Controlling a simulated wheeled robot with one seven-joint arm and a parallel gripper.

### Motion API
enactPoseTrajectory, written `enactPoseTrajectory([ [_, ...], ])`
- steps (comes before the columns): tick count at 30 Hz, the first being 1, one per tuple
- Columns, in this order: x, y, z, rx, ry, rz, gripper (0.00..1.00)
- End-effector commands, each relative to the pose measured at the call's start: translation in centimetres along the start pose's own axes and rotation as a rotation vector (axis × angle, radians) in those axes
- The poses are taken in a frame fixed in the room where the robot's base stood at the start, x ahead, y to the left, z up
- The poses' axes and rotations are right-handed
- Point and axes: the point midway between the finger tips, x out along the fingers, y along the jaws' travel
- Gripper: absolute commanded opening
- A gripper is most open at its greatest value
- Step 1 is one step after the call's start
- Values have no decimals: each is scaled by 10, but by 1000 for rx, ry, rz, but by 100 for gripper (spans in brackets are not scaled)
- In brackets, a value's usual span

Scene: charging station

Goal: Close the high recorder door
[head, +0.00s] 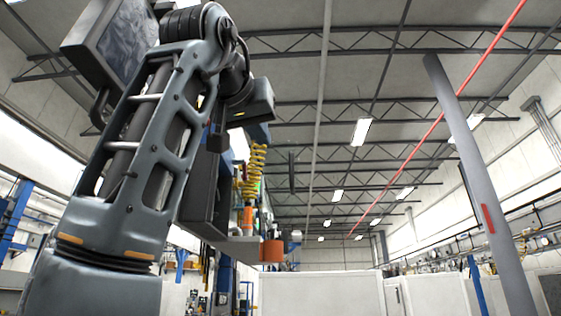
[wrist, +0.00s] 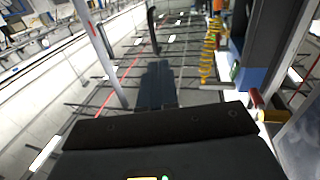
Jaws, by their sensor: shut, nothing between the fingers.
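A framed panel with a greyish window (head: 122,38) is at the top left of the head view, partly behind my arm. It looks like the high recorder door standing open, with a dark curved handle (head: 98,108) below it. A dark tall housing (head: 203,180) is behind my arm and may be the recorder body. My gripper (wrist: 156,72) appears in the wrist view as dark fingers together, shut and empty, with open hall beyond. In the head view my arm hides much of the panel and housing, and the fingertips are not clear. No contact with the door is visible.
A grey slanted post (head: 480,185) stands at the right. The space between hose and post is clear.

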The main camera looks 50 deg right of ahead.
Motion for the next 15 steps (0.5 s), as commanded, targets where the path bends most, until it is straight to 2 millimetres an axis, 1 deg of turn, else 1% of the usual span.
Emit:
enactPoseTrajectory([
  [1,-2,8,-6,16,-11,5,0],
  [3,-3,14,-10,28,-23,9,0],
  [5,-2,16,-11,33,-28,11,0],
  [8,4,18,-12,33,-31,13,0],
  [11,17,18,-13,32,-29,15,0],
  [15,43,18,-13,31,-29,15,0],
])
